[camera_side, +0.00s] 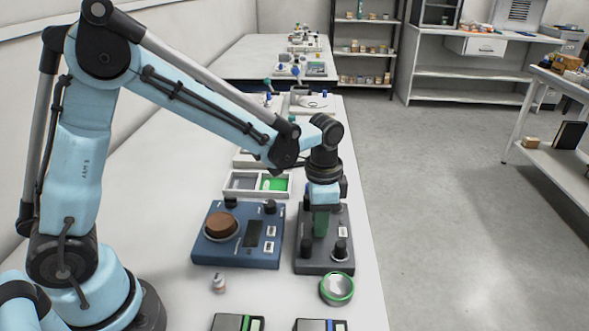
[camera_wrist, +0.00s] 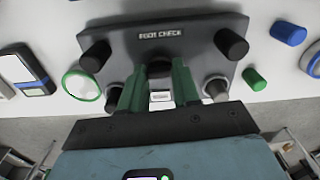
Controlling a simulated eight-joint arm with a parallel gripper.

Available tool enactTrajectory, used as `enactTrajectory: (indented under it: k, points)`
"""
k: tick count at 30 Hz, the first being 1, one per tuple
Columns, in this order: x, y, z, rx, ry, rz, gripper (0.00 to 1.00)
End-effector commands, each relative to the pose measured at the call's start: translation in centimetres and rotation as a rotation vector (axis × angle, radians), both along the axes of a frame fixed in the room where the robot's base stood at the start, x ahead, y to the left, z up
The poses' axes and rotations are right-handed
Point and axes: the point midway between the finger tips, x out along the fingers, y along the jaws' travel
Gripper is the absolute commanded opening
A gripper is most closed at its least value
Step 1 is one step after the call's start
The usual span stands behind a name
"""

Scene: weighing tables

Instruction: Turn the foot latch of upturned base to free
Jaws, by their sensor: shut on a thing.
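The upturned base (camera_side: 312,265) is a dark grey slab with black round feet, lying on the white table under my gripper. In the wrist view the base (camera_wrist: 185,37) carries a printed label that seems to read "FOOT CHECK". My gripper (camera_side: 320,228) points down at it, and its green fingers (camera_wrist: 158,84) stand either side of a dark knob at the middle of the base. This knob, apparently the foot latch (camera_wrist: 158,69), is held between the fingers and partly hidden by them. A small pale label shows between the fingers. The latch's turn angle cannot be told.
A blue scale (camera_side: 210,256) bearing a brown disc (camera_side: 222,224) stands close left of the base. A green-rimmed dish (camera_side: 337,301) and small white bottle (camera_side: 218,284) are in front. A divided tray (camera_side: 229,193) lies behind. Blue (camera_wrist: 288,33) and green (camera_wrist: 254,78) cylinders show in the wrist view.

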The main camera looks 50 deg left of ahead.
Motion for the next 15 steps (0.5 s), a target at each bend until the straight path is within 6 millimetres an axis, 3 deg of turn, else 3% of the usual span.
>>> enactTrajectory:
  k: [15]
  points:
    - [0.04, 0.0, 0.0, 0.0, -0.001, -0.101, 0.01]
